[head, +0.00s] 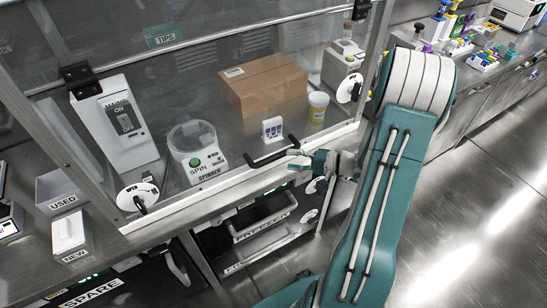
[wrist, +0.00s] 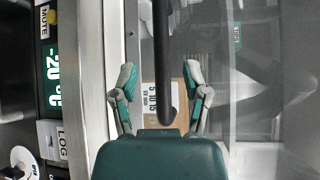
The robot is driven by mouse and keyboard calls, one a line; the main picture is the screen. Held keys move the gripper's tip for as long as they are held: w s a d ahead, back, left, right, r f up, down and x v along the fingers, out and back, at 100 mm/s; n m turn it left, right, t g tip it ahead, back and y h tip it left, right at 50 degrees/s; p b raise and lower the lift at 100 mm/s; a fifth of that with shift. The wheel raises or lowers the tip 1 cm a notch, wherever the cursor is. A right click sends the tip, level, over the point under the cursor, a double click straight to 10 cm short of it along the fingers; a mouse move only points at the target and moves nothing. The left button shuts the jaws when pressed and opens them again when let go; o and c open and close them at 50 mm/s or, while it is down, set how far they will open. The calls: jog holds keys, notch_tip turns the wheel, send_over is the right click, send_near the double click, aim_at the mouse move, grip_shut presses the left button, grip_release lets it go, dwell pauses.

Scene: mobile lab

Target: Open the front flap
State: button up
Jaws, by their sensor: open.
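The front flap (head: 245,178) is a clear pane with a pale metal lower edge. It is down across the front of the bench enclosure in the head view. A black bar handle (head: 270,158) sits on its lower part, and the bar also runs down the middle of the wrist view (wrist: 164,50). My gripper (head: 296,160) is at the right end of the handle. In the wrist view my gripper (wrist: 160,75) is open, with one finger on each side of the bar. Neither finger visibly touches it. The exact depth between bar and fingers is hard to tell.
Round dials (head: 138,197) sit by the lower corners. A freezer drawer (head: 265,215) is below. Open floor (head: 470,220) lies to the right.

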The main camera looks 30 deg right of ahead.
aim_at(273, 158)
jog(key=x, duration=0.6)
jog(key=shift+s, duration=0.15)
grip_shut()
